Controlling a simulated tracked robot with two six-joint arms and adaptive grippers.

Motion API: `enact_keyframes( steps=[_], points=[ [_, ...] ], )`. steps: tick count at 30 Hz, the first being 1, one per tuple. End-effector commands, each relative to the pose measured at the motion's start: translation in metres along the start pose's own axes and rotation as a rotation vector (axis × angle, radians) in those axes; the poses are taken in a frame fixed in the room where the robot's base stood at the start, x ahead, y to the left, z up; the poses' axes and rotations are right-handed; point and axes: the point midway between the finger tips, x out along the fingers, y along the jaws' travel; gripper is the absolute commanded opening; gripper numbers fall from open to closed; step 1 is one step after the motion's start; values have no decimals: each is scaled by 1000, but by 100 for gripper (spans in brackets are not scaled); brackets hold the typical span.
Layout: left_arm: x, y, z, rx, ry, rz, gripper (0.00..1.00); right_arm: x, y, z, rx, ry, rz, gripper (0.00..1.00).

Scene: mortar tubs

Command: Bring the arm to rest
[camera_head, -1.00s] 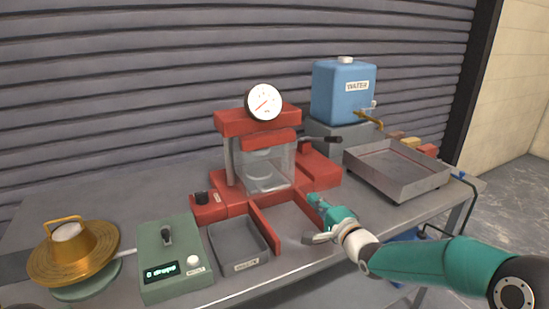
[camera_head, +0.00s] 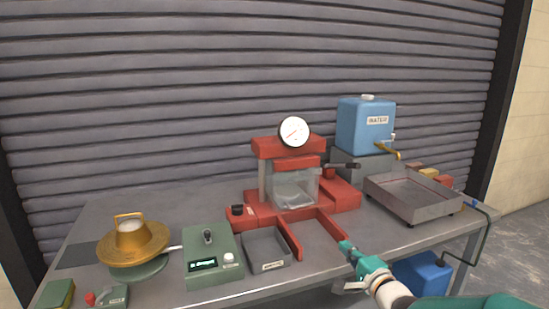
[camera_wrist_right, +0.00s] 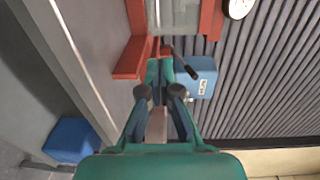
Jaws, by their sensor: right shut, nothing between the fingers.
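My right gripper (camera_head: 346,246) is shut and empty in the head view. It is at the front edge of the grey table (camera_head: 330,268), just right of the red press's front rail. In the right wrist view my right gripper (camera_wrist_right: 160,68) also shows with its fingers together and nothing between them. The right arm comes in from the lower right corner. My left gripper is in neither view.
A red press (camera_head: 262,207) with a round gauge (camera_head: 294,131) stands mid-table. Left are a grey tray (camera_head: 272,266), a green control box (camera_head: 211,270) and a brass flow table (camera_head: 128,250). Right are a metal tray (camera_head: 412,207) and blue water tank (camera_head: 365,125). A blue container (camera_head: 422,272) is below.

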Motion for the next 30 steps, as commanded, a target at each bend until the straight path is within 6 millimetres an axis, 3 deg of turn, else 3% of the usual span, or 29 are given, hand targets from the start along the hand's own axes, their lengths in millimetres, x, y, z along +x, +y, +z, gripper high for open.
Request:
enact_keyframes(
  steps=[8, 14, 17, 20, 24, 27, 30],
  points=[
    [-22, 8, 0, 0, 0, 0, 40, -15, 76, 19, 95, -8, 186, 0],
    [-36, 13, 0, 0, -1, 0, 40, -49, 150, 41, 105, -14, 389, 0],
    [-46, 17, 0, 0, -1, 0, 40, -85, 199, 62, 67, -43, 547, 0],
    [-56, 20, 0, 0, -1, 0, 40, -137, 248, 88, -8, -112, 732, 0],
    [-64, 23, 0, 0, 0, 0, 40, -223, 300, 129, -163, -295, 972, 0],
    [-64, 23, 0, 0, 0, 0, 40, -285, 321, 156, -303, -490, 1096, 0],
    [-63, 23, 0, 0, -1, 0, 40, -322, 327, 170, -438, -664, 1137, 0]
  ],
)
